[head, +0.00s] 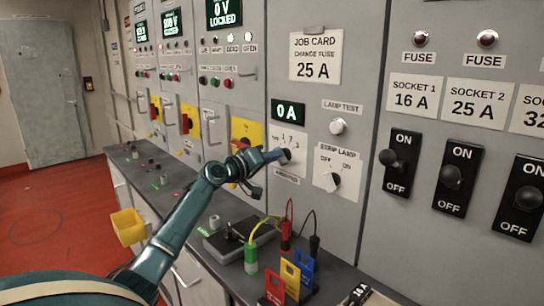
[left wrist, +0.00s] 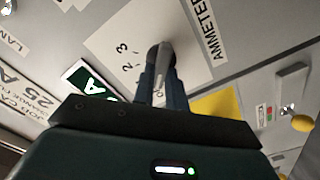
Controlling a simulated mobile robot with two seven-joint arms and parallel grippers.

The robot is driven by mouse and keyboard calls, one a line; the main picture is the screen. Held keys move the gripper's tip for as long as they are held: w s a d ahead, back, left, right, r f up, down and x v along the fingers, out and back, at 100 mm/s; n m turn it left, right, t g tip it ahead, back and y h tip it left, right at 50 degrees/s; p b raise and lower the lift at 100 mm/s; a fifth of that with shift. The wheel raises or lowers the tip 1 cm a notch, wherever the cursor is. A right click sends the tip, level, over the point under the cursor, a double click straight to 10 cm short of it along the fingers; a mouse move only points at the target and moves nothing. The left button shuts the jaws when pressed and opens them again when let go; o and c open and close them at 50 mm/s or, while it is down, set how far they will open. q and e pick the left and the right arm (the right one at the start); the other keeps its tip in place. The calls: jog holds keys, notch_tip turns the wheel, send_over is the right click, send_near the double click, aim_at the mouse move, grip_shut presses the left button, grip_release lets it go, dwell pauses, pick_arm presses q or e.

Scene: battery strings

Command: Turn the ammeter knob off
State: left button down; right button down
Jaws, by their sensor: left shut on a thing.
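The ammeter knob (head: 287,156) sits on a white label plate (head: 288,141) below the green "0 A" display (head: 288,111). My left gripper (head: 281,156) reaches it from the left and is shut on the knob. In the left wrist view the grey knob (left wrist: 162,58) stands between the two fingers, in front of the plate with numbers (left wrist: 125,45) and the word AMMETER. The fingers hide part of the knob and the scale, so I cannot tell its exact setting. My right gripper is not in view.
The strip lamp knob (head: 332,181) and lamp test button (head: 338,126) are close by on the right. Large black ON/OFF switches (head: 402,163) stand further right. Below, the grey worktop (head: 340,274) holds a meter with leads (head: 241,236) and several coloured tags (head: 290,279).

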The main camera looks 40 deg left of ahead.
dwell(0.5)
pick_arm(q)
jog(key=c, duration=1.4)
grip_release()
jog(key=shift+c, duration=0.2)
jog(key=shift+s, duration=0.1)
jog(key=s+a+b, duration=0.1)
jog(key=s+b, duration=0.2)
jog(key=s, duration=1)
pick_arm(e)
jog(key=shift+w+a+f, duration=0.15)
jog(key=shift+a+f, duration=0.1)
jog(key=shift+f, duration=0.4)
